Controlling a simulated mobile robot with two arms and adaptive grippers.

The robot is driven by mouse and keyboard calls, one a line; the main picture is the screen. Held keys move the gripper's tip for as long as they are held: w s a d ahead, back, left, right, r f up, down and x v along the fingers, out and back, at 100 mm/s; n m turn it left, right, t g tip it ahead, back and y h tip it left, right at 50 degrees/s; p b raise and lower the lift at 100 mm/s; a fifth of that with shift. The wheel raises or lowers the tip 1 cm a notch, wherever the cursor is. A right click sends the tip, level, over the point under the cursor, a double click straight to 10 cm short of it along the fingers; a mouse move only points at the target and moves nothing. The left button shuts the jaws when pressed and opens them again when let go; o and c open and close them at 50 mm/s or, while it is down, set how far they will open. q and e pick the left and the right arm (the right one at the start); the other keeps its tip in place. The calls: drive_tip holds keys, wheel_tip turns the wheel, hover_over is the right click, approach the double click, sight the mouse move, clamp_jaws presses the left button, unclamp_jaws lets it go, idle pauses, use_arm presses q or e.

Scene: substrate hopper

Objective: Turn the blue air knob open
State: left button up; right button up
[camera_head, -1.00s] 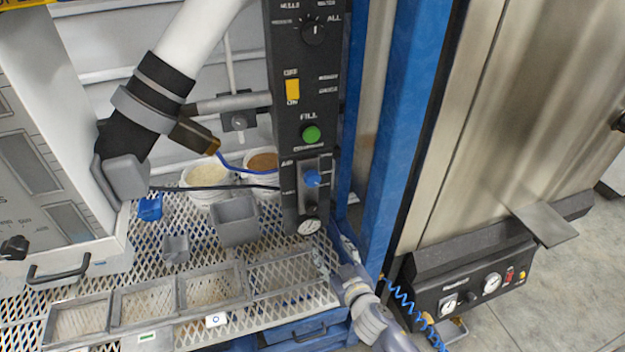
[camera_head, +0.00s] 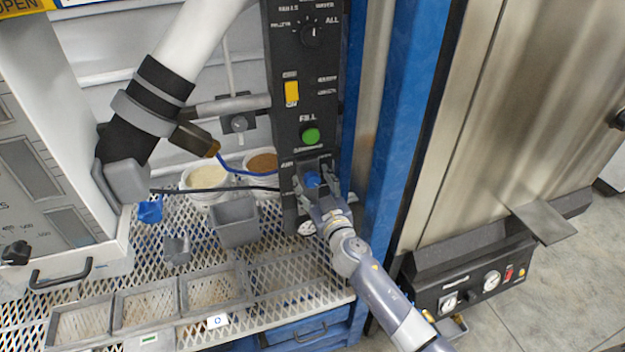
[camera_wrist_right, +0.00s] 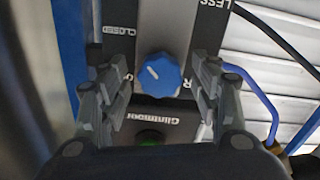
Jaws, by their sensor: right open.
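The blue air knob (camera_head: 312,180) is on the lower part of the black control panel (camera_head: 290,150). In the right wrist view the knob (camera_wrist_right: 158,75) sits near the middle, with a white pointer mark slanting on its face. My right gripper (camera_head: 314,182) is at the panel, its two fingers on either side of the knob. In the right wrist view the open fingers (camera_wrist_right: 160,85) stand left and right of the knob, with a gap on both sides. "CLOSED" lettering shows beside the knob. My left gripper is not in view.
Above the knob are a green FILL button (camera_head: 311,136), a yellow switch (camera_head: 292,92) and a black selector dial (camera_head: 312,35). A gauge (camera_head: 306,228) sits below, partly hidden by my gripper. A blue post (camera_head: 402,130) stands right of the panel. Grey bins (camera_head: 236,222) stand on the mesh shelf.

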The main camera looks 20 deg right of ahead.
drive_tip(key=shift+w, duration=0.5)
drive_tip(key=c, duration=1.1)
